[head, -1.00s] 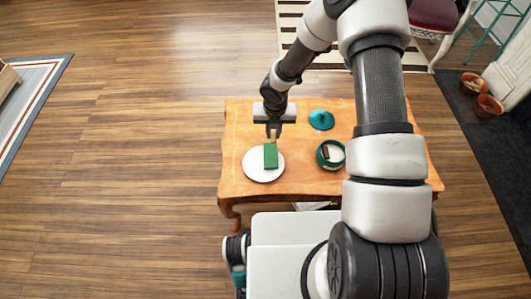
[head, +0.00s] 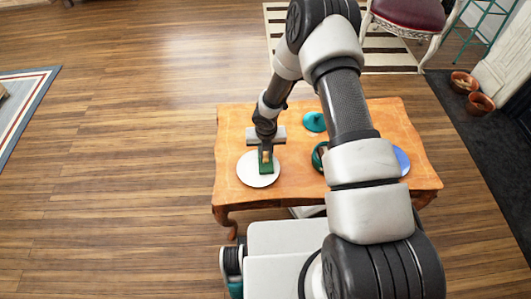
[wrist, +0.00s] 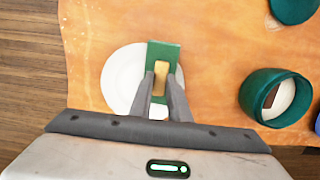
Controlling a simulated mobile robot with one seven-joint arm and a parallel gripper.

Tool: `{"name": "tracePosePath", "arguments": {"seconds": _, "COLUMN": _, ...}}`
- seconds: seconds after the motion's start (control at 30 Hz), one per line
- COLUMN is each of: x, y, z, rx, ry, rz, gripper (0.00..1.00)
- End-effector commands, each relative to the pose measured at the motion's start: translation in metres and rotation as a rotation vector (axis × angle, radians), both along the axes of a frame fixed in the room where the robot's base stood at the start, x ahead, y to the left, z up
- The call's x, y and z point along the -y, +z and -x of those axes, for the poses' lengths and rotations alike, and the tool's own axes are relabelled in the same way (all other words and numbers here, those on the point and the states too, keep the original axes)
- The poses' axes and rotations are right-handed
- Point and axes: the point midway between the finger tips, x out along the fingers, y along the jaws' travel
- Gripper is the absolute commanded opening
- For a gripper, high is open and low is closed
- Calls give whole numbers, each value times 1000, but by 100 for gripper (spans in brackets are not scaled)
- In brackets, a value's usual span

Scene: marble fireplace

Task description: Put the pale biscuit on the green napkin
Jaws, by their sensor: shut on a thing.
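My gripper (wrist: 161,80) is shut on the pale biscuit (wrist: 161,76), a small tan block between the fingertips. In the wrist view the biscuit lies over the green napkin (wrist: 163,49), a green rectangle on the white round plate (wrist: 117,82). In the head view my gripper (head: 266,153) is low over the napkin (head: 266,170) at the left of the table. I cannot tell whether the biscuit touches the napkin. The fingers hide part of the napkin and plate.
A green round container (wrist: 250,95) with something dark and something pale inside stands right of the plate. A teal lid (head: 314,122) lies behind it. A blue round thing (head: 402,160) is partly hidden by my arm. Bare wooden tabletop (wrist: 210,60) lies between plate and container.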

Motion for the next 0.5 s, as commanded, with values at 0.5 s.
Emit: {"name": "tracePosePath", "arguments": {"seconds": 0.5, "x": 0, "y": -8, "z": 0, "rx": 0, "ry": -1, "rz": -1, "gripper": 24}}
